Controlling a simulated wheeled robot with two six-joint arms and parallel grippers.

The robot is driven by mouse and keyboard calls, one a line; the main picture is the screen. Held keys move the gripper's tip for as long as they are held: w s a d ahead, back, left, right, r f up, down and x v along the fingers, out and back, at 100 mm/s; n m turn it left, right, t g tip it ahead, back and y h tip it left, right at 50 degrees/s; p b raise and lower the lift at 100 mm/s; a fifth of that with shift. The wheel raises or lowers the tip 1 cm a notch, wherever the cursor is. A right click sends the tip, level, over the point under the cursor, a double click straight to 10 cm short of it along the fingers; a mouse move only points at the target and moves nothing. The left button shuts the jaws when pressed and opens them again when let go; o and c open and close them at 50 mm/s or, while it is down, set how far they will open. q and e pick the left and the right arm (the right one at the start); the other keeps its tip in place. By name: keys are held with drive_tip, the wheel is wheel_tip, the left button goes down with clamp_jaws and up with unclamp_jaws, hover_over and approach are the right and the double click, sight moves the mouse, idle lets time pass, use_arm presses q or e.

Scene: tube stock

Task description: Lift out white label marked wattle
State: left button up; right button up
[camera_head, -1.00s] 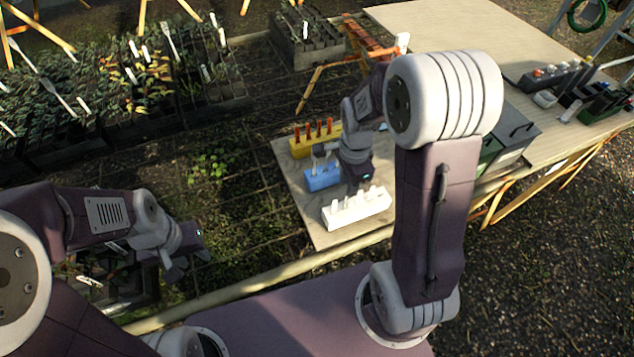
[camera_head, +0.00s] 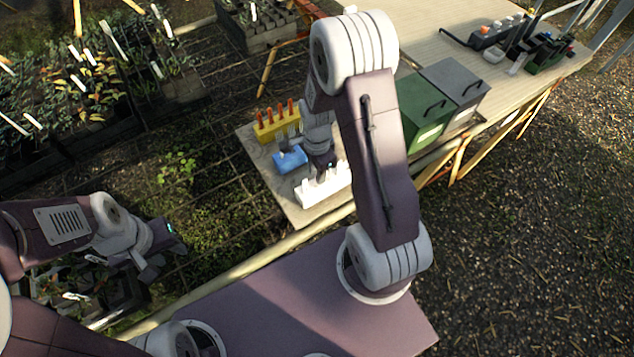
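A white block (camera_head: 312,192) with several white upright pieces stands on a light board at the centre. Wording on the pieces is too small to read, so I cannot tell which is marked wattle. My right gripper (camera_head: 324,166) points down just above or behind the white block; its fingertips are small and partly hidden, and I cannot tell whether they touch a label. A blue block (camera_head: 290,161) and a yellow block (camera_head: 266,130) with orange-red pieces stand behind it. My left gripper (camera_head: 165,262) hangs at the lower left, fingers apart, away from the blocks.
A green box (camera_head: 428,112) and a grey box (camera_head: 455,82) stand right of my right arm on the long bench (camera_head: 430,30). Planted trays with white labels (camera_head: 60,95) fill the upper left. Dark gravel lies open at the right.

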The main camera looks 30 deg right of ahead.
drive_tip(key=shift+w+f, duration=0.15)
drive_tip(key=shift+f, duration=0.55)
clamp_jaws()
idle(0.9)
